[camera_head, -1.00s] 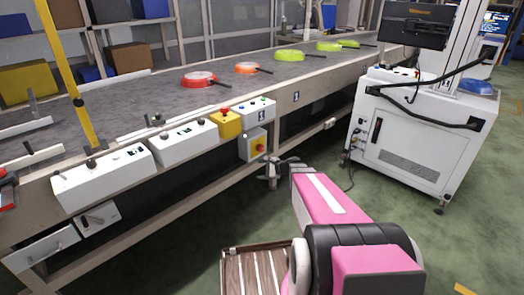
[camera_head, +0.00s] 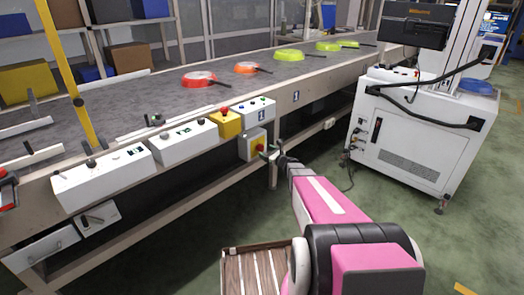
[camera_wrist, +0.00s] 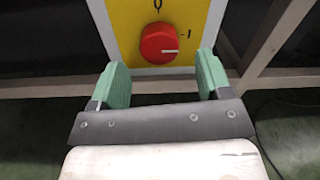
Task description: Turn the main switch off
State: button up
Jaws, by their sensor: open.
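The main switch is a red round knob (camera_wrist: 159,44) on a yellow plate (camera_wrist: 190,14). Its white mark points right, at the "1"; a "0" shows above the knob. In the head view the switch (camera_head: 260,147) sits on a small box under the conveyor's front edge. My gripper (camera_wrist: 160,66) is open and empty, its green fingers spread to either side below the knob, apart from it. In the head view my gripper (camera_head: 268,153) is just right of the switch box.
The conveyor (camera_head: 225,98) carries red, orange and green pans. A yellow box with a red button (camera_head: 225,110) and white control boxes (camera_head: 185,142) line its front edge. A white machine cabinet (camera_head: 415,140) stands to the right. Green floor lies between.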

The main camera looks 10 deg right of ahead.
aim_at(262, 149)
jog(key=shift+x, duration=2)
jog(key=c, duration=0.9)
jog(key=shift+c, duration=0.2)
